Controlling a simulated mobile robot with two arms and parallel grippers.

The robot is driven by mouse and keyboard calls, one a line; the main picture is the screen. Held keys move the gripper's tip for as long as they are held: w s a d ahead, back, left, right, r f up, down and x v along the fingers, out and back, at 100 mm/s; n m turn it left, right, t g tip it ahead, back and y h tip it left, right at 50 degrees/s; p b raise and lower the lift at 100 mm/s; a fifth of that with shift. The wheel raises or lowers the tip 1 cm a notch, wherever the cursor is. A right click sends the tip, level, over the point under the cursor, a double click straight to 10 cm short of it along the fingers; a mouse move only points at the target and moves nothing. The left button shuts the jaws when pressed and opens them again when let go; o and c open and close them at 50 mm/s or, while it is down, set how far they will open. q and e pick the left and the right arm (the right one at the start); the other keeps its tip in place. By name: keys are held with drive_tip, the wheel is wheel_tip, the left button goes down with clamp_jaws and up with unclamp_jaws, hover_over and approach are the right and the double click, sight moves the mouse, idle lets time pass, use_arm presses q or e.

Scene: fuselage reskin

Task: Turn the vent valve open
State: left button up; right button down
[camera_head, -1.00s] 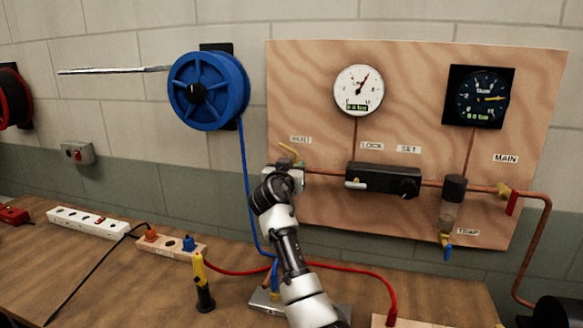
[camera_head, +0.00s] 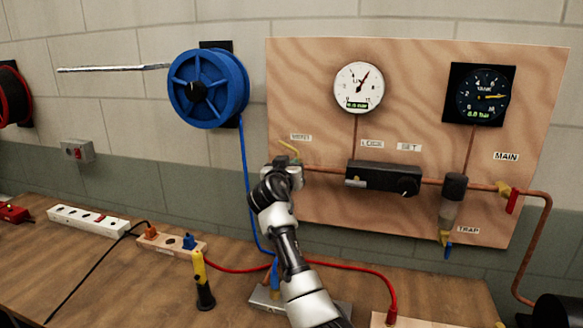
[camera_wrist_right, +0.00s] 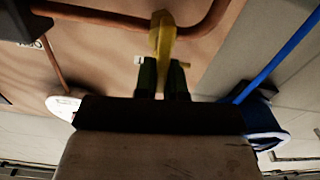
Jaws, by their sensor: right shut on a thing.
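The vent valve's yellow handle (camera_head: 289,147) shows just above my right gripper, at the left edge of the wooden panel under the vent label (camera_head: 301,138). My right gripper (camera_head: 283,164) is at the valve and hides most of its body and the pipe end. In the right wrist view the yellow handle (camera_wrist_right: 162,38) runs down between the two dark fingertips of the right gripper (camera_wrist_right: 163,76), which are shut on it. My left gripper is in neither view.
The wooden panel (camera_head: 310,90) carries two gauges, a black regulator box (camera_head: 383,178), a copper pipe and a red-handled main valve (camera_head: 512,201). A blue hose reel (camera_head: 208,88) hangs left of it. Power strips and a yellow-black tool (camera_head: 203,282) are on the bench.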

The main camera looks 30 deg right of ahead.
drive_tip(key=shift+w+a+f+n+p, duration=0.35)
drive_tip(key=shift+n+p, duration=0.55)
drive_tip(key=shift+n, duration=1.85)
drive_tip(key=shift+w+a+f+n+p, duration=0.15)
drive_tip(key=shift+f+n+p, duration=0.6)
drive_tip(key=shift+n, duration=1.95)
drive_tip(key=shift+w+a+f+n+p, duration=0.25)
drive_tip(key=shift+n+p, duration=0.85)
drive_tip(key=shift+n, duration=1.95)
drive_tip(key=c, duration=1.2)
unclamp_jaws()
drive_tip(key=shift+w+r, duration=0.1)
